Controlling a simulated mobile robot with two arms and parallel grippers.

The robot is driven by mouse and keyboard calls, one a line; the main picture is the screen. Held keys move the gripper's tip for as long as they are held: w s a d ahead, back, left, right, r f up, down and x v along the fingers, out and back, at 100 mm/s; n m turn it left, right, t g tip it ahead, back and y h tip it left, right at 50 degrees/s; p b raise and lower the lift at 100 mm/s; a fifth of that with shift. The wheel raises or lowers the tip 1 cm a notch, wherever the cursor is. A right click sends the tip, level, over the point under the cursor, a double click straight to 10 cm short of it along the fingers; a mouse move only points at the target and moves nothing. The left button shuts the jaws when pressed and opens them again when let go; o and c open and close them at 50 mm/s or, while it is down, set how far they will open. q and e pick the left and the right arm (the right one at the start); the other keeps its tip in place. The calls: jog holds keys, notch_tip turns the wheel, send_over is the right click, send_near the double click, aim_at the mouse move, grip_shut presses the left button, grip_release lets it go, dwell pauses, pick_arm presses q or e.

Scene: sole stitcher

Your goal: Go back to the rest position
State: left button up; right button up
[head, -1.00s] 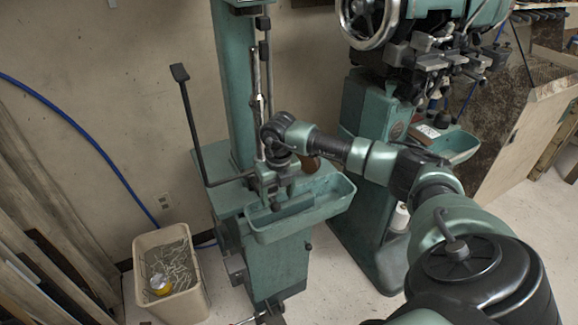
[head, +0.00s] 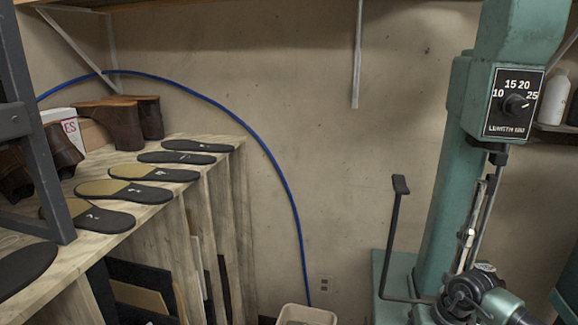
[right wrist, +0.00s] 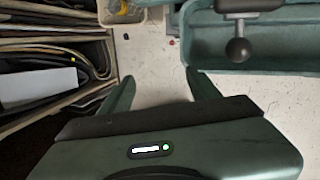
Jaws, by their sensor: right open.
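My right gripper (right wrist: 160,80) is open in the right wrist view, with its two green fingers apart and nothing between them. Floor shows between the fingers. The green sole stitcher (head: 445,190) stands at the right in the head view, with a length dial on its head. Part of my right arm shows beside the stitcher at the lower right of that view. In the right wrist view, a dark ball-ended part (right wrist: 238,50) and a green tray (right wrist: 290,45) lie beyond the right finger. My left gripper is in neither view.
A wooden shelf (head: 215,150) at the left holds several soles and brown boots (head: 112,125). A blue hose (head: 275,165) runs along the wall. A beige bin (head: 305,315) stands on the floor; it also shows in the right wrist view (right wrist: 125,15).

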jog(key=a+r+m+t+y, duration=0.15)
jog(key=a+r+y, duration=0.35)
jog(key=a, duration=0.7)
jog(key=a+r+t+y, duration=0.3)
jog(key=a+r+y, duration=0.15)
jog(key=a, duration=0.85)
notch_tip(320, 180, up, 8)
jog(key=m+t, duration=0.8)
jog(key=s+d+f+m+h, duration=0.3)
jog(key=d+f+m+h, duration=0.2)
jog(key=d+m+h, duration=0.3)
jog(key=s+d+f+m+h, duration=0.2)
jog(key=d+f+m+h, duration=0.4)
jog(key=m, duration=0.5)
jog(key=s+f+m+g+y, duration=0.15)
jog(key=s+f+g, duration=0.45)
jog(key=s, duration=0.6)
jog(key=s+f+m+g, duration=0.2)
jog(key=s+f+g, duration=0.35)
jog(key=s, duration=0.65)
notch_tip(320, 180, down, 24)
jog(key=r+g, duration=0.1)
jog(key=s+d+f+g, duration=0.1)
jog(key=s+d+f, duration=0.1)
jog(key=s+f, duration=1.6)
jog(key=shift+d+f, duration=0.3)
jog(key=shift+f, duration=0.2)
